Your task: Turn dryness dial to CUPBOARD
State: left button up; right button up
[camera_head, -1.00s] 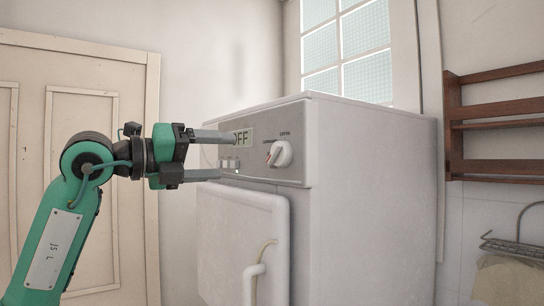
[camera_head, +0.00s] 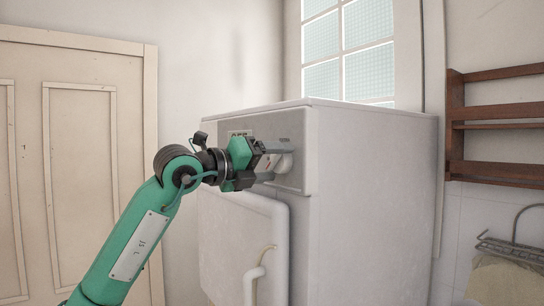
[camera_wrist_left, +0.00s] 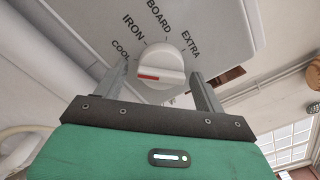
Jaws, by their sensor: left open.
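The white dryness dial (camera_wrist_left: 168,63) has a red mark pointing left in the left wrist view, just below the COOL label. Labels COOL, IRON, BOARD (its start cut off) and EXTRA arc around it. In the head view the dial (camera_head: 286,163) is partly covered by my left gripper (camera_head: 274,164). The left gripper is open, with one finger on each side of the dial in the left wrist view (camera_wrist_left: 158,74). I cannot tell whether the fingers touch the dial. My right gripper is out of view.
The dial sits on the grey control panel (camera_head: 300,180) of a white dryer (camera_head: 370,200). The panel's display (camera_head: 240,133) is partly hidden by my arm. The dryer door (camera_head: 245,235) is below. A wooden rack (camera_head: 500,112) hangs on the right wall.

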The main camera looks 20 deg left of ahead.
pick_arm(q)
jog(key=c, duration=1)
jog(key=shift+o, duration=0.2)
